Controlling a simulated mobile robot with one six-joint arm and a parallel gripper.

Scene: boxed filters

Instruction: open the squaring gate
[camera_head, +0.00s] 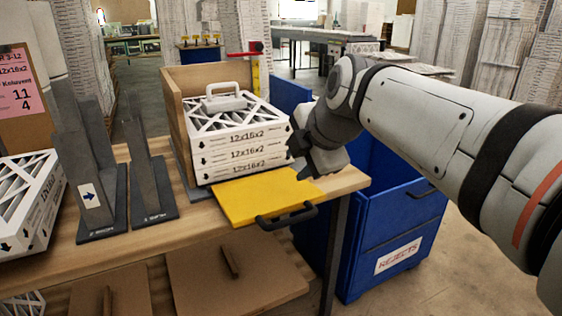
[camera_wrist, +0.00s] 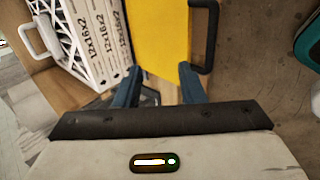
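The squaring gate is a yellow panel (camera_head: 262,194) with a black bar handle (camera_head: 287,217) on its front edge. It lies folded down, about flat, in front of the stacked filters and reaches past the table's front edge. In the wrist view the yellow panel (camera_wrist: 163,35) and its handle (camera_wrist: 209,35) show beyond my fingers. My gripper (camera_head: 305,168) is above the panel's right rear side, pointing down. In the wrist view my gripper (camera_wrist: 159,70) has its two fingers apart with nothing held between them. Whether a finger touches the panel I cannot tell.
Boxed filters (camera_head: 245,153) with a grey handle on top stand in a wooden frame (camera_head: 174,100) behind the gate. Dark upright brackets (camera_head: 150,180) and another filter stack (camera_head: 25,205) are at left. A blue rejects bin (camera_head: 385,225) stands right of the table.

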